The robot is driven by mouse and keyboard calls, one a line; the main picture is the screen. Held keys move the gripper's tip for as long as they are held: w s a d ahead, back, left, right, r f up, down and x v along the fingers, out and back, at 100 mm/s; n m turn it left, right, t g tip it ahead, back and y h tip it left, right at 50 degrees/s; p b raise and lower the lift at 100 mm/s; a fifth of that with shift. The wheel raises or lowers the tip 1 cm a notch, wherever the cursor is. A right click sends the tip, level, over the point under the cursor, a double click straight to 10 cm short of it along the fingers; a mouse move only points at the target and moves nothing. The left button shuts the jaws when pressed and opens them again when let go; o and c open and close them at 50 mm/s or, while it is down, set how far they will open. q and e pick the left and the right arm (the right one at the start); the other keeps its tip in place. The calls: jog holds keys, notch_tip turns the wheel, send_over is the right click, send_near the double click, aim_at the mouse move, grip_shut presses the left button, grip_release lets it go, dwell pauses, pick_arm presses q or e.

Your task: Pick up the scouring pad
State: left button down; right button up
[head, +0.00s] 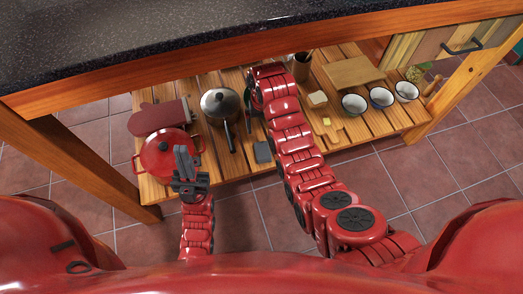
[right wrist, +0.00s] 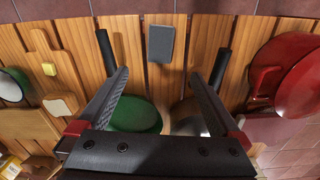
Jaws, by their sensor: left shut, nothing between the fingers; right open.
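The scouring pad looks to be the flat dark grey rectangle (head: 263,152) lying on the front part of the slatted wooden shelf. It also shows in the right wrist view (right wrist: 161,44), beyond my open fingertips. My right gripper (right wrist: 158,78) is open and empty, above the shelf, with the pad apart from it. In the head view the right arm reaches over the shelf just right of the pad, and its fingers are mostly hidden. My left gripper (head: 184,160) is shut and empty, in front of the red pot.
A red pot (head: 160,155), red mitt (head: 158,117) and steel pan (head: 220,102) are on the left. A green pan (right wrist: 134,113) lies below my right gripper. Bowls (head: 381,97) and boards (head: 352,71) are on the right. The dark countertop (head: 150,40) overhangs the shelf.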

jog(key=b, duration=0.3)
send_over(263, 150)
notch_tip(263, 150, down, 12)
jog(key=shift+r, duration=0.2)
notch_tip(263, 150, down, 5)
jog(key=b, duration=0.3)
jog(key=shift+s+f, duration=0.1)
jog(key=shift+f, duration=0.1)
jog(key=shift+r, duration=0.1)
jog(key=c, duration=1.3)
jog(key=shift+r, duration=0.1)
